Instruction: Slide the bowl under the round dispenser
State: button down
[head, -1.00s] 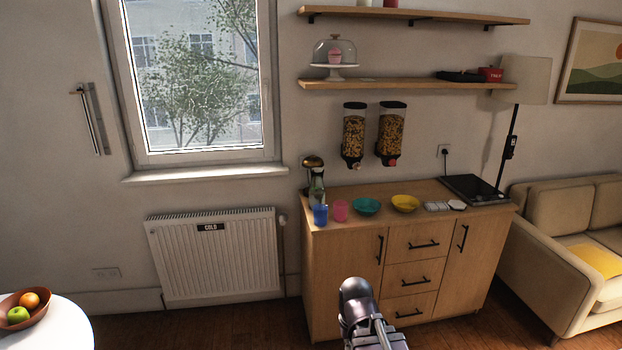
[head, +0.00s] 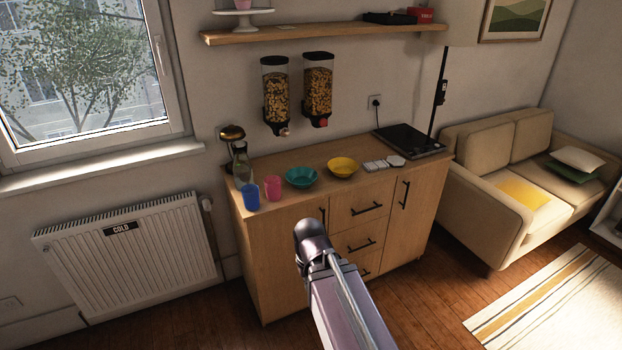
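A teal bowl (head: 301,177) and a yellow bowl (head: 343,168) stand apart on the wooden counter (head: 246,216). Two food-filled dispensers hang on the wall above it. The left dispenser (head: 275,92) has a pale knob, and the right dispenser (head: 318,88) has a red knob. I cannot tell clearly which one is the round one. Both bowls sit in front of and below the dispensers, towards the counter's front edge. A link of my arm shows at the bottom centre, in front of the cabinet. My gripper is not in view.
A blue cup (head: 251,197), a pink cup (head: 273,188) and a bottle (head: 241,164) stand at the counter's left end. White pieces (head: 383,164) and a black hob (head: 410,141) are to the right. A shelf (head: 320,30) hangs above the dispensers. Floor shows right of the cabinet.

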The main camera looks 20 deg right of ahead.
aim_at(298, 177)
jog(key=z, duration=0.15)
jog(key=i, duration=0.9)
jog(key=z, duration=0.15)
